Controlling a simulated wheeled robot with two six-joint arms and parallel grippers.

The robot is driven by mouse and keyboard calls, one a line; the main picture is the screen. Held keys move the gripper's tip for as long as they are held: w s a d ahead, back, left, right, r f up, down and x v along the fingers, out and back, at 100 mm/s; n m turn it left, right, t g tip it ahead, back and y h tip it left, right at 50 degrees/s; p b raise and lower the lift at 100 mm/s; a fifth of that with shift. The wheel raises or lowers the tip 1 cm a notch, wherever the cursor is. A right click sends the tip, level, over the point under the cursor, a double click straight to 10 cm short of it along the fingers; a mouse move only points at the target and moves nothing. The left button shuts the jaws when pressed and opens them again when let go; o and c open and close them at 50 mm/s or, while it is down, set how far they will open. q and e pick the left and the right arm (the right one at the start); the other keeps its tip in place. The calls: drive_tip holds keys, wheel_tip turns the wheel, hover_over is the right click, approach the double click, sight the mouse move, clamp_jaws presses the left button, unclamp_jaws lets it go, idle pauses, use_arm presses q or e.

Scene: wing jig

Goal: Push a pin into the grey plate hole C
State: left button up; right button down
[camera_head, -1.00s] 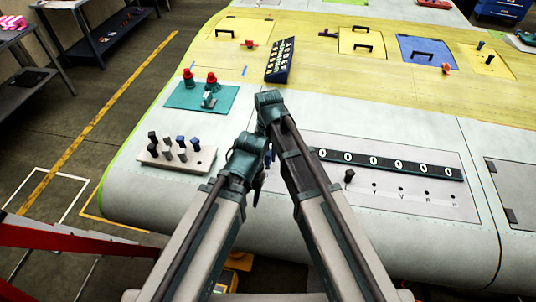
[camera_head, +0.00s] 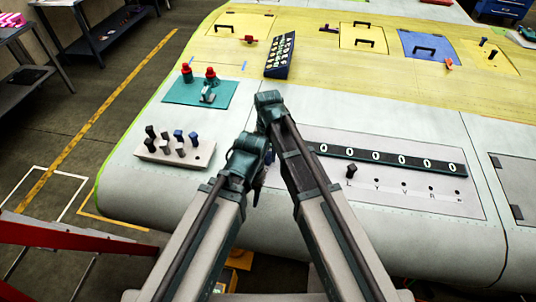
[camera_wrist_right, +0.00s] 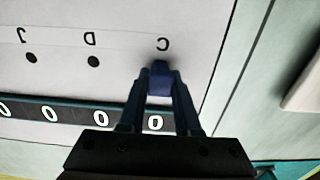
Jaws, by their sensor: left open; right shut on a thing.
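My right gripper (camera_wrist_right: 160,100) is shut on a blue pin (camera_wrist_right: 160,78) in the right wrist view. The pin covers the spot just under the letter C on the grey plate (camera_wrist_right: 60,85), so hole C is hidden. I cannot tell whether the pin is in the hole or above it. Holes D (camera_wrist_right: 94,62) and J (camera_wrist_right: 31,57) lie empty to its left. In the head view the grey plate (camera_head: 430,197) is partly behind my arms. My left gripper (camera_head: 257,189) is a small dark shape below my left wrist, open and mostly hidden.
A dark pin (camera_head: 351,172) stands in the plate. A dark strip with white zeros (camera_head: 390,160) runs along the holes. A pale block with several pins (camera_head: 175,153) stands left. A teal plate with red knobs (camera_head: 200,92) lies behind it.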

drive_tip(key=c, duration=0.5)
unclamp_jaws()
use_arm(q)
wheel_tip(320, 180, up, 14)
drive_tip(key=p, duration=1.4)
use_arm(e)
wheel_tip(320, 180, up, 14)
drive_tip(key=shift+f, duration=0.1)
use_arm(q)
drive_tip(key=shift+f, duration=0.15)
